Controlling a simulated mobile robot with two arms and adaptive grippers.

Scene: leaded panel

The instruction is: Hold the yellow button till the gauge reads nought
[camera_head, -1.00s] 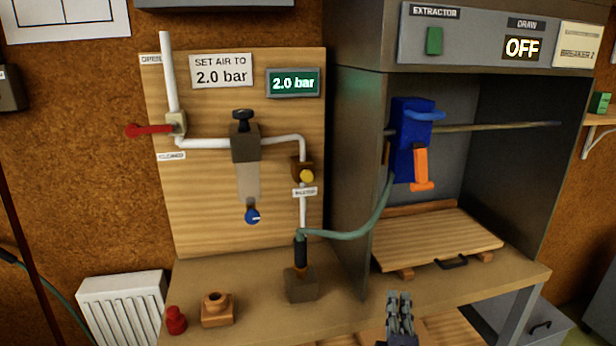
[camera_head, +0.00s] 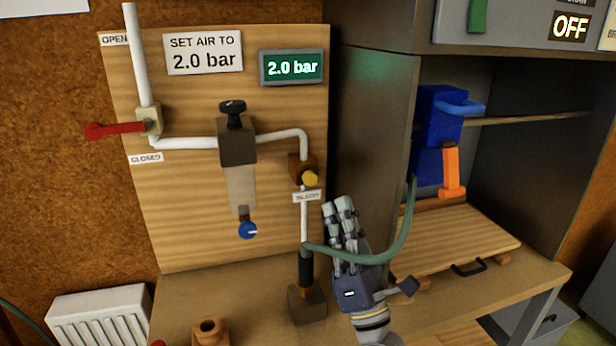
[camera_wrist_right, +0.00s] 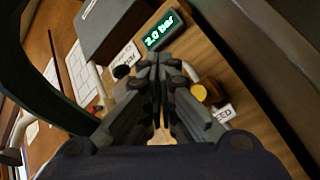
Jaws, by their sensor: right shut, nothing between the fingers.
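The yellow button (camera_head: 310,179) sits on a brown valve block on the wooden panel, above a small label. It also shows in the right wrist view (camera_wrist_right: 199,91), to the right of the fingers. The green gauge (camera_head: 291,67) reads 2.0 bar, and its display shows in the wrist view too (camera_wrist_right: 160,32). My right gripper (camera_head: 338,205) is shut and empty. It points up, below and to the right of the button, apart from it in the head view. My left gripper is not in view.
A green hose (camera_head: 375,257) loops from the black fitting near my right gripper. The red lever (camera_head: 115,130), blue knob (camera_head: 247,230) and black regulator knob (camera_head: 232,107) stick out from the panel. The extractor cabinet (camera_head: 372,150) stands to the right, its display reading OFF.

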